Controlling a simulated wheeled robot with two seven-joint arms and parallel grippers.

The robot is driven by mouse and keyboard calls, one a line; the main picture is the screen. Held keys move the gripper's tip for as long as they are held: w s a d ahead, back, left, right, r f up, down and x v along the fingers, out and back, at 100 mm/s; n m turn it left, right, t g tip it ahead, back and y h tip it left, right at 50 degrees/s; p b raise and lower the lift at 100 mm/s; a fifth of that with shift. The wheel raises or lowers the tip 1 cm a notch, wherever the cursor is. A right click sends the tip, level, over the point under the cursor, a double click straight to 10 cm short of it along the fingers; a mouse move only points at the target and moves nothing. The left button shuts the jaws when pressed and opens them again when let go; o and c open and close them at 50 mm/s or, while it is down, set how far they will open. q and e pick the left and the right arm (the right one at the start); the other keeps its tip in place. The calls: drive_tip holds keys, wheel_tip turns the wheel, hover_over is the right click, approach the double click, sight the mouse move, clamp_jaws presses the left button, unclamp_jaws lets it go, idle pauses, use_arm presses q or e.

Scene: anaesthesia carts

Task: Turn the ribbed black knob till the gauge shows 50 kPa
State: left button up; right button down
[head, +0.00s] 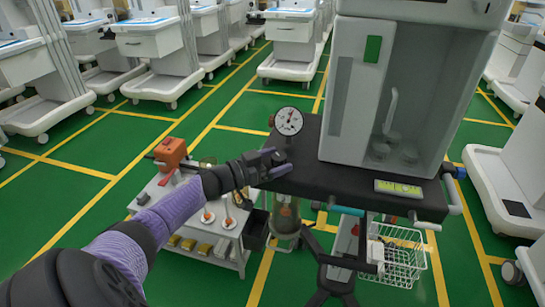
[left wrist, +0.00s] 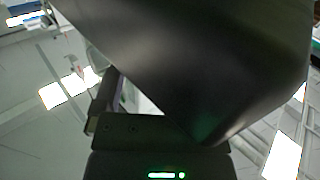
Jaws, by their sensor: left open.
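The round white gauge (head: 288,121) stands upright at the left edge of the dark cart top; its scale and needle are too small to read. My left gripper (head: 279,164) is just below the gauge at the cart top's left edge. It is open, with no object seen held in it. The ribbed black knob cannot be made out apart from the dark gripper and dark parts below the gauge. In the left wrist view, one dark finger (left wrist: 102,103) shows beside a large, close black surface (left wrist: 190,60) that hides most of the scene. My right gripper is not in view.
The dark cart top (head: 330,188) bears a white cabinet (head: 355,90) and a yellow-green device (head: 398,188). A clear canister (head: 286,215) hangs below its left edge. A low trolley (head: 160,190) with an orange box (head: 170,152) stands left, beneath my arm. A wire basket (head: 398,255) hangs in front.

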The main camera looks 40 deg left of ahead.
use_arm(q)
drive_tip(key=shift+s+a+r, duration=0.1)
drive_tip(key=shift+s, duration=0.25)
drive_tip(key=p+v, duration=0.3)
drive_tip(key=v, duration=0.6)
drive_tip(key=shift+p, duration=0.3)
drive_tip(key=shift+s, duration=0.1)
